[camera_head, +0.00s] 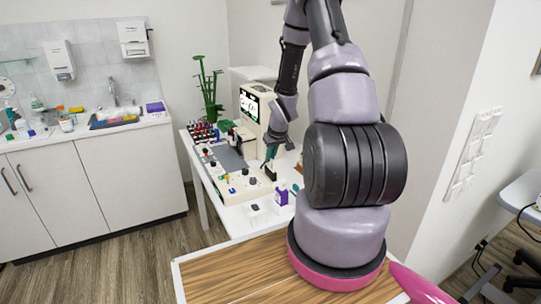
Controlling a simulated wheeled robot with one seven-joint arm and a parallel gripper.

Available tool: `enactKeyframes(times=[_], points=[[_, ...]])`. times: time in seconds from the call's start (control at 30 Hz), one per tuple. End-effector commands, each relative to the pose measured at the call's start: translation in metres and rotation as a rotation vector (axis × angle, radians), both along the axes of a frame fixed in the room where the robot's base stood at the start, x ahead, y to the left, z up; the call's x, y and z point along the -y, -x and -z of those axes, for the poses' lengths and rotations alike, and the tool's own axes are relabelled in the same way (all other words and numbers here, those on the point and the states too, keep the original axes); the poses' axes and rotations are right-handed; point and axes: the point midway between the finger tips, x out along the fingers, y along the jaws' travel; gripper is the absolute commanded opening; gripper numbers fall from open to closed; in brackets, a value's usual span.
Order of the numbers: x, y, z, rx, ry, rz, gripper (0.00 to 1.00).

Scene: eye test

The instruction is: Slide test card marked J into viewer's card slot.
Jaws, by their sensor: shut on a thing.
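The viewer (263,115) looks to be the cream upright unit with a small lit screen, standing at the back of the white table. My gripper (270,154) points down in front of the viewer, above the table's right part. It is shut on a small thin thing that looks like a test card, mostly hidden by the fingers. Its mark is too small to read. I cannot make out the card slot, or whether the held thing touches the viewer. My arm covers the area to the right.
A cream panel with knobs (245,184) and a grey mat (228,158) lie on the white table. Several small bottles (203,131) stand at its back left. A purple box (281,195) and a small clear container (255,209) are near the front.

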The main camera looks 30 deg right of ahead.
Motion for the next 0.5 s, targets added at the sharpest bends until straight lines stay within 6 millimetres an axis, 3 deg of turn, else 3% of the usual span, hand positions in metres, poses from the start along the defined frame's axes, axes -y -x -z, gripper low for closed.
enactKeyframes(times=[0.5], points=[[0.0, 0.0, 0.016, -0.001, 0.0, 0.001, 0.0]])
